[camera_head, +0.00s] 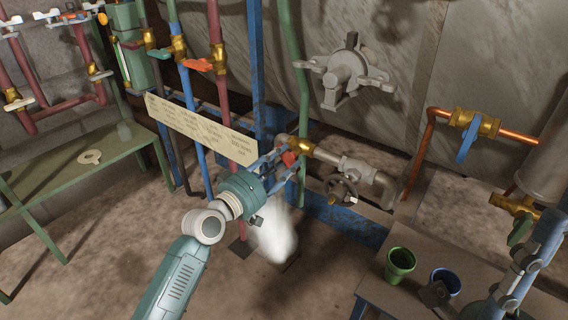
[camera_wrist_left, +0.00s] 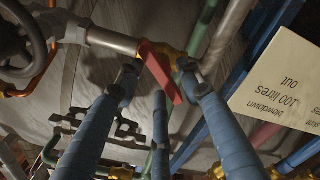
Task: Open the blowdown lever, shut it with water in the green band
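The red blowdown lever (camera_head: 290,158) is on a brass valve at the end of a grey pipe, low on the back wall. In the left wrist view the red lever (camera_wrist_left: 160,72) slants between the blue fingers of my left gripper (camera_wrist_left: 163,78). The fingers are apart, one on each side; contact is unclear. In the head view my left gripper (camera_head: 279,162) partly covers the valve. A white plume (camera_head: 275,235) spreads below it toward the floor. I cannot make out a green band.
A cream sign (camera_head: 200,130) hangs left of the lever; in the wrist view the sign (camera_wrist_left: 282,85) reads "blowdown 100 litres out". A round handwheel (camera_head: 341,190) sits right of the lever. A green cup (camera_head: 399,265) and a blue cup (camera_head: 446,281) stand on the right bench.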

